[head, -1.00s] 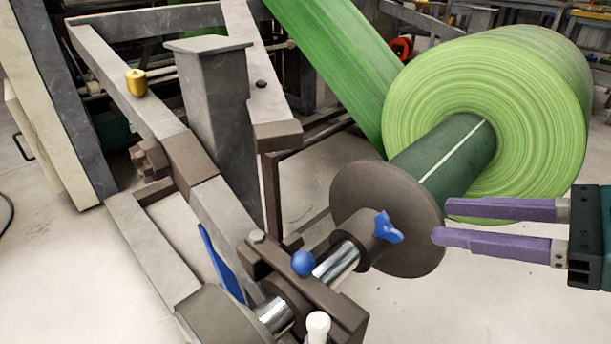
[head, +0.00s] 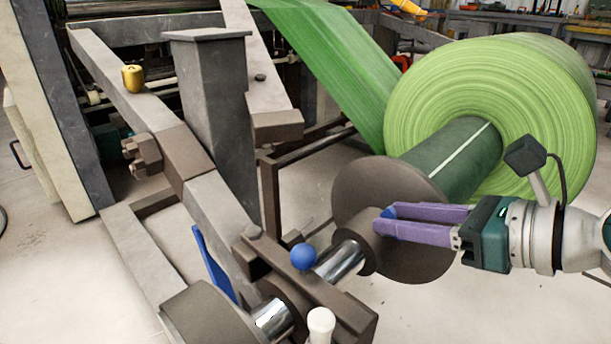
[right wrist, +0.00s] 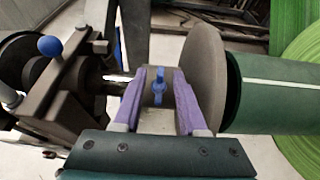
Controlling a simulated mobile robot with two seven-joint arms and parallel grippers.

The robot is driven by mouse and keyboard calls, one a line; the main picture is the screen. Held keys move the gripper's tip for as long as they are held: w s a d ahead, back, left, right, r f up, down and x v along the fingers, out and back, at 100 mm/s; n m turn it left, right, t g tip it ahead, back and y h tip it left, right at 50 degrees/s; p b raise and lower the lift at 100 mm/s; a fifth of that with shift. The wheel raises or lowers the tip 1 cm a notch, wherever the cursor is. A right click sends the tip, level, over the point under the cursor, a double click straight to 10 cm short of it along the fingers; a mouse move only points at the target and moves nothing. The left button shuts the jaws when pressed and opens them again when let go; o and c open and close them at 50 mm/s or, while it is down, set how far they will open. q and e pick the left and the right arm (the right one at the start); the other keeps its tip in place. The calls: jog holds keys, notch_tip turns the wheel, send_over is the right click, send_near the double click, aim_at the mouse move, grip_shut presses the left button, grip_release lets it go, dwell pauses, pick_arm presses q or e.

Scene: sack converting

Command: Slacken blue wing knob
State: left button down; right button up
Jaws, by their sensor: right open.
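The blue wing knob (right wrist: 159,87) sits on the dark hub beside the round brown flange (right wrist: 203,75). In the head view only a bit of the knob (head: 389,212) shows, behind the purple fingertips. My right gripper (head: 388,220) reaches in from the right to the hub. In the right wrist view its purple fingers (right wrist: 158,88) are open, one on each side of the knob, with gaps between. The knob's wings lie roughly along the fingers' direction. My left gripper is not in view.
A green roll (head: 490,110) sits on the dark green core (head: 455,160) past the flange. A blue ball handle (head: 303,257) and a white-topped post (head: 320,322) stand near the shaft clamp. A blue lever (head: 213,265) is farther left. Pale floor lies at lower right.

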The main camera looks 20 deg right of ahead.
jog(key=shift+w+a+f, duration=0.2)
jog(key=shift+w, duration=0.25)
grip_shut()
dwell(0.3)
